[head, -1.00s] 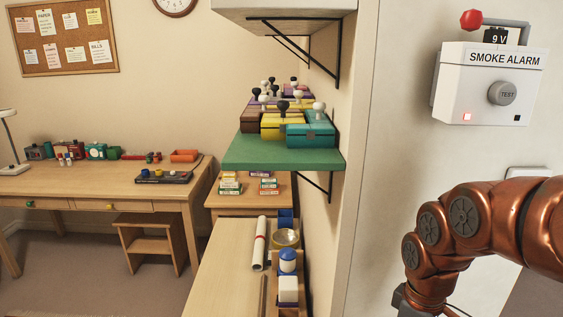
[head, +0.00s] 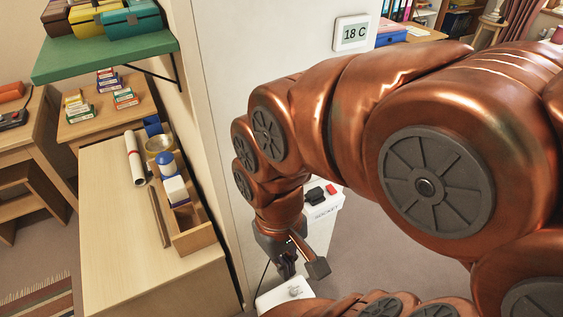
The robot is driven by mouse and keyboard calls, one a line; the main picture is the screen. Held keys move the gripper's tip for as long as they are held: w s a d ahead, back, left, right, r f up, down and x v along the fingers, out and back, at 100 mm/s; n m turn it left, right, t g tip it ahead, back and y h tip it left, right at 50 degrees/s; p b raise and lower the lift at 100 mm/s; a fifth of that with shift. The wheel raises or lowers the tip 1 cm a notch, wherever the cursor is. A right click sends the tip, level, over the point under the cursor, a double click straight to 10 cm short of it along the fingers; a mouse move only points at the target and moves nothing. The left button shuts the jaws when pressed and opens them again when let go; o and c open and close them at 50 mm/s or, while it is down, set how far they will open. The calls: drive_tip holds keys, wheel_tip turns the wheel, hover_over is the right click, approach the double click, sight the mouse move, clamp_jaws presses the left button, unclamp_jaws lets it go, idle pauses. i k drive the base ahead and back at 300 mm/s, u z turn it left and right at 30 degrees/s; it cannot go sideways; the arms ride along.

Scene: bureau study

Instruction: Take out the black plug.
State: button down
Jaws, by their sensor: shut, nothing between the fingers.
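A black block that looks like the black plug (head: 315,194) sits on top of a white box (head: 326,213) at the middle of the head view, just beyond my arm. The label on the box's front is partly hidden and seems to end in "OCKET". A small red part (head: 331,189) is beside the black block. My gripper (head: 290,268) hangs below my wrist, nearer than the white box and apart from the black block. It is shut and empty. My arm hides part of the box.
A white object with a knob (head: 293,292) is below my gripper, cut by the frame. A wooden desk (head: 110,215) with a holder (head: 193,239) stands at left. A wall panel (head: 225,100) reads 18 C. Carpet (head: 345,258) is open at right.

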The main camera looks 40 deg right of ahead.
sight(315, 195)
drive_tip(key=u, duration=0.05)
drive_tip(key=k, duration=0.5)
drive_tip(key=u, duration=1.25)
drive_tip(key=i, duration=0.85)
drive_tip(key=z, duration=1.7)
